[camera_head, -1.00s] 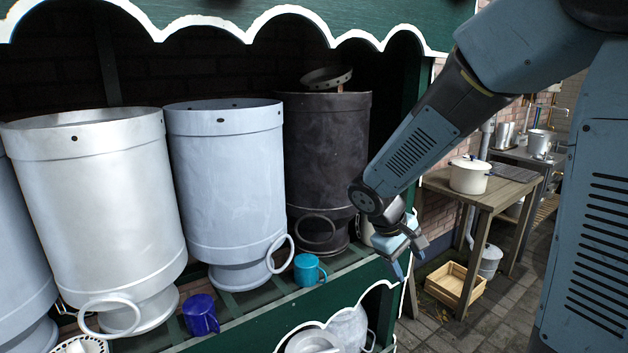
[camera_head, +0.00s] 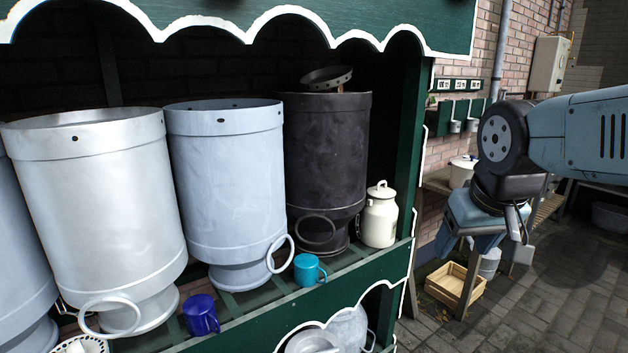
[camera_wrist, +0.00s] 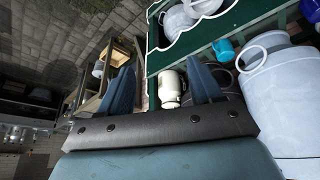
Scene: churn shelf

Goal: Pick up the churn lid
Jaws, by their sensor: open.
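A small cream milk churn (camera_head: 380,220) stands upright at the right end of the green shelf. Its cream lid (camera_head: 381,190), with a loop handle on top, sits on its neck. The churn also shows in the wrist view (camera_wrist: 171,90), between and beyond my fingers, close to the right finger in the picture. A round dark lid-like piece (camera_head: 327,76) sits tilted above the tall black churn (camera_head: 327,140). My gripper (camera_head: 485,248) is open and empty, to the right of the shelf and apart from the cream churn; it also shows in the wrist view (camera_wrist: 160,70).
Large grey churns (camera_head: 228,185) with ring handles fill the shelf to the left. A teal mug (camera_head: 307,270) and a blue mug (camera_head: 201,315) stand at the shelf (camera_head: 255,305) front. The shelf's green right post (camera_head: 408,150) stands beside the cream churn. A wooden crate (camera_head: 455,284) lies on the floor.

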